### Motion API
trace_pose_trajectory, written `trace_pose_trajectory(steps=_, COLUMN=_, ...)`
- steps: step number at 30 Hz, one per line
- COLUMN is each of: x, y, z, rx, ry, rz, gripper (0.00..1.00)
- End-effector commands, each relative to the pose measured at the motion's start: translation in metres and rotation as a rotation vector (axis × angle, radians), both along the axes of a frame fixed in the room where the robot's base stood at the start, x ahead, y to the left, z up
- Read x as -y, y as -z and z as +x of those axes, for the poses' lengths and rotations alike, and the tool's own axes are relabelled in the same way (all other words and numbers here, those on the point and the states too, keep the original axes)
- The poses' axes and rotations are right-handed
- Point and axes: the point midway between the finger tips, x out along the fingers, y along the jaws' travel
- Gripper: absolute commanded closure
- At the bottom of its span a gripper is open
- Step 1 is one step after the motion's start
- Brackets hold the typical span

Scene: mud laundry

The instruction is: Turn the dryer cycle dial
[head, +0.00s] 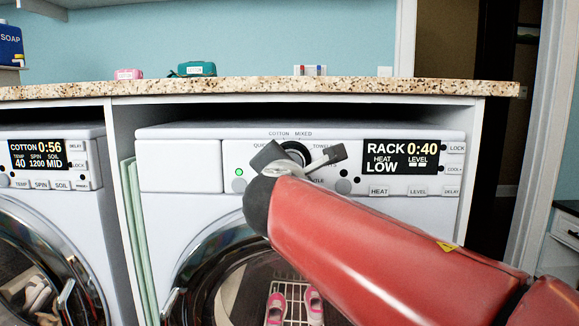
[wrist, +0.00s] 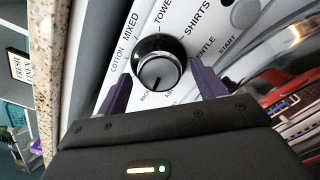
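The dryer cycle dial (wrist: 158,62) is a round black knob with a grey face on the dryer's white panel, ringed by labels such as COTTON, MIXED and SHIRTS. In the head view the dial (head: 296,150) is partly hidden behind my gripper (head: 300,160). My gripper is open, and in the wrist view its two fingers (wrist: 163,88) stand apart on either side of the dial's near edge. I cannot tell whether they touch it. The dryer display (head: 402,156) reads RACK 0:40, HEAT LOW.
A granite counter (head: 220,88) overhangs the dryer (head: 180,180). A washer (head: 60,195) with its own display stands to the left. Pink shoes (head: 292,305) sit on a rack inside the dryer drum. Several buttons flank the display.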

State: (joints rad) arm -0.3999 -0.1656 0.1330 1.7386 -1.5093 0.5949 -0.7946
Motion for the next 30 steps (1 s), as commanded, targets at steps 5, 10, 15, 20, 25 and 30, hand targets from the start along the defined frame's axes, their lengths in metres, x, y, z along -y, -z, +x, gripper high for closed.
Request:
trace_pose_trajectory(steps=5, x=0.000, y=0.000, z=0.000, rx=0.000, ry=0.000, rz=0.000, gripper=0.31)
trace_pose_trajectory(steps=10, x=-0.001, y=-0.001, z=-0.010, rx=0.002, ry=-0.001, rz=0.001, gripper=0.31)
trace_pose_trajectory(steps=15, x=-0.002, y=-0.002, z=-0.039, rx=0.004, ry=-0.001, rz=0.002, gripper=0.31)
trace_pose_trajectory(steps=20, x=-0.004, y=-0.002, z=-0.064, rx=0.002, ry=-0.001, rz=0.000, gripper=0.31)
trace_pose_trajectory(steps=25, x=-0.005, y=-0.002, z=-0.077, rx=0.001, ry=-0.001, rz=0.001, gripper=0.31)
trace_pose_trajectory(steps=30, x=-0.005, y=-0.002, z=-0.078, rx=0.000, ry=0.000, rz=0.000, gripper=0.31)
